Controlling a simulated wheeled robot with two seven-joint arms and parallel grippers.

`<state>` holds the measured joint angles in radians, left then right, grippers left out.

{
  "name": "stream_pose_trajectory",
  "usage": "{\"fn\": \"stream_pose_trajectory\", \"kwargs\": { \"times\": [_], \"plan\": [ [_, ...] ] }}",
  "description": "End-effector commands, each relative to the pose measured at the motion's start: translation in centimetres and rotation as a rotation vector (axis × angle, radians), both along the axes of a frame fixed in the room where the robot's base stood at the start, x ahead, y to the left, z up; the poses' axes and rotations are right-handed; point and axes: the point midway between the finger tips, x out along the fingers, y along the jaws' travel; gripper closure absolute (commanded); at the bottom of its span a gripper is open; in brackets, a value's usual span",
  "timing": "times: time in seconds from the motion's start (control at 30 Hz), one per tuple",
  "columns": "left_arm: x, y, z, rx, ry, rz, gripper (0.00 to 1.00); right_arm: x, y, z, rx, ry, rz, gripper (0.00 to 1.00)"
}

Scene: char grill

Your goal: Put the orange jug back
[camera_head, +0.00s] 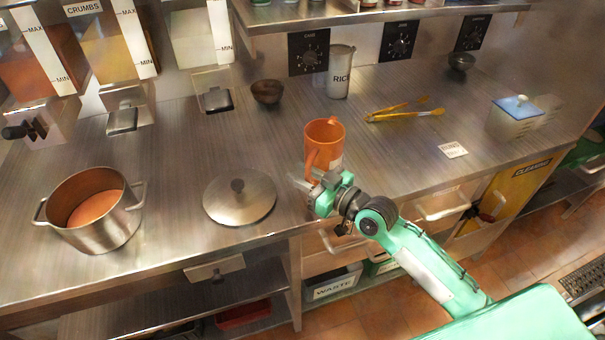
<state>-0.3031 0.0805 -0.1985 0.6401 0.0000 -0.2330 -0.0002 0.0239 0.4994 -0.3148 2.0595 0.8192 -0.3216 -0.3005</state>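The orange jug (325,135) is upright at the counter's front middle, with its handle toward me and a pale label low on its side. My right gripper (309,181) is at the near side of the jug, close to the lower end of the handle. The fingers are small and blurred against the counter, so I cannot tell whether they are closed on the handle. I cannot tell whether the jug's base touches the counter. My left gripper is not in view.
A steel pot (95,222) with orange contents and a round lid (239,203) are to the left. Behind the jug are a dark bowl (267,92), a rice canister (340,75) and yellow tongs (405,112). A blue-lidded container (513,119) stands right. Dispensers (120,45) hang at the back left.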

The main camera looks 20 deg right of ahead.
Motion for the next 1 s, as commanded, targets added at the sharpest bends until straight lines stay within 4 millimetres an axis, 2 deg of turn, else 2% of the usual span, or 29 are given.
{"fn": "stream_pose_trajectory", "kwargs": {
  "times": [0.4, 0.6, 0.8, 1.0],
  "plan": [
    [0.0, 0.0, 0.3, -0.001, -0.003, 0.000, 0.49, -0.1, -0.1, 0.5, 0.001, 0.001, 0.000, 0.65],
    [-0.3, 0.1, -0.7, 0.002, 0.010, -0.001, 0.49, -2.7, -1.8, 0.0, -0.002, 0.001, 0.001, 0.65],
    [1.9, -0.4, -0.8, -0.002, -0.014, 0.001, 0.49, -5.8, -4.1, 0.0, -0.003, 0.003, 0.000, 0.65],
    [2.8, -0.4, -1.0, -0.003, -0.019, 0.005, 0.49, -8.2, -5.7, 0.1, -0.002, 0.003, 0.000, 0.65]
  ]
}}
